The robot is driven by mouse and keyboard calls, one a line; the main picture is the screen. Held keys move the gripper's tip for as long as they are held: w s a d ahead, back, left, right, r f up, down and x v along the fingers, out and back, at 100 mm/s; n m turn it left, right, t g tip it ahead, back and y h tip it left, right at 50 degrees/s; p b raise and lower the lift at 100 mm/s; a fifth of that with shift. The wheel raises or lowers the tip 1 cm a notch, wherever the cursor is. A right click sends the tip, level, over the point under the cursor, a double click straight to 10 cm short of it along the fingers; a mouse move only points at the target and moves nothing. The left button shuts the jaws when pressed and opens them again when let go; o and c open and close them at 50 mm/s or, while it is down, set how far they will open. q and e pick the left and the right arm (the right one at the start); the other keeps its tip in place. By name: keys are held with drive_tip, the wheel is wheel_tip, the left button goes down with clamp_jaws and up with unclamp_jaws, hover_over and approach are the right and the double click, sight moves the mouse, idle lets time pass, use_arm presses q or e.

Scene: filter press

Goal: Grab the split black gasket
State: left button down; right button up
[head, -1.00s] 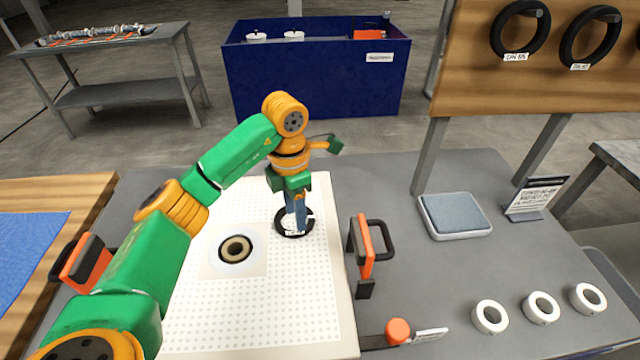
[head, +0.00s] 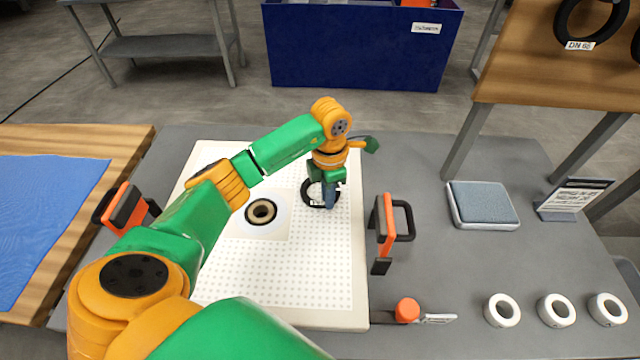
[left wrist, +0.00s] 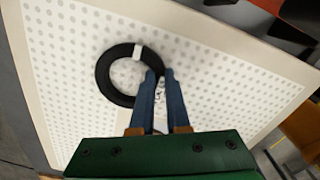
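The black gasket (head: 309,194) is a dark ring with a small white tag, lying on the white dotted plate (head: 300,290). My left gripper (head: 331,204) points down at the ring's right side. In the left wrist view the gasket (left wrist: 104,77) shows its white tag at the top. There the two blue fingertips (left wrist: 159,73) stand close together at the ring's right rim, with a narrow gap between them. The rim reaches the tips, but whether they grip it is unclear. The split is not clearly visible; the fingers hide part of the rim. My right gripper is not in view.
A round port (head: 261,211) sits in the plate left of the gasket. An orange-and-black handle (head: 386,226) stands right of the plate, another (head: 124,207) left. White rings (head: 502,310), an orange knob (head: 407,310) and a grey-blue pad (head: 483,204) are on the grey table.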

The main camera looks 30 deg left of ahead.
use_arm(q)
drive_tip(key=shift+w, duration=0.1)
idle(0.3)
drive_tip(key=shift+r+b, duration=0.3)
drive_tip(key=shift+r, duration=0.05)
drive_tip(key=r, duration=0.1)
drive_tip(key=r+b, duration=0.1)
drive_tip(key=r, duration=0.1)
drive_tip(key=shift+d+r, duration=0.1)
drive_tip(key=shift+d, duration=0.3)
drive_tip(key=s+d+r, duration=0.1)
drive_tip(key=d+r, duration=0.2)
drive_tip(key=d, duration=0.1)
drive_tip(key=s+d+r, duration=0.1)
drive_tip(key=d+r, duration=0.2)
drive_tip(key=d, duration=0.1)
drive_tip(key=s+d+r, duration=0.1)
drive_tip(key=d+r, duration=0.2)
drive_tip(key=d, duration=0.1)
drive_tip(key=shift+s+d, duration=0.1)
drive_tip(key=shift+d, duration=0.25)
